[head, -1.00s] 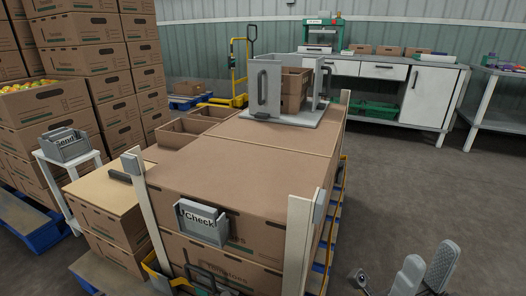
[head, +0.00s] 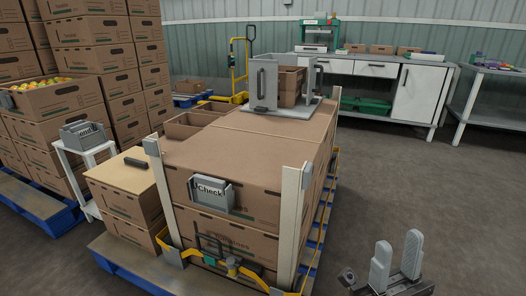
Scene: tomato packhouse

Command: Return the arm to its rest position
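My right gripper (head: 396,262) shows at the lower right of the head view. Its two light grey fingers point up and stand apart with nothing between them. It is over the floor, to the right of the strapped pallet load and apart from it. My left gripper is not in view.
A pallet load of cartons (head: 235,153) with corner posts and a yellow strap (head: 250,276) fills the middle. A "Check" holder (head: 211,193) hangs on its front. A grey frame (head: 291,108) stands on top. A white stand (head: 84,166) is at left. Floor (head: 440,190) at right is clear.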

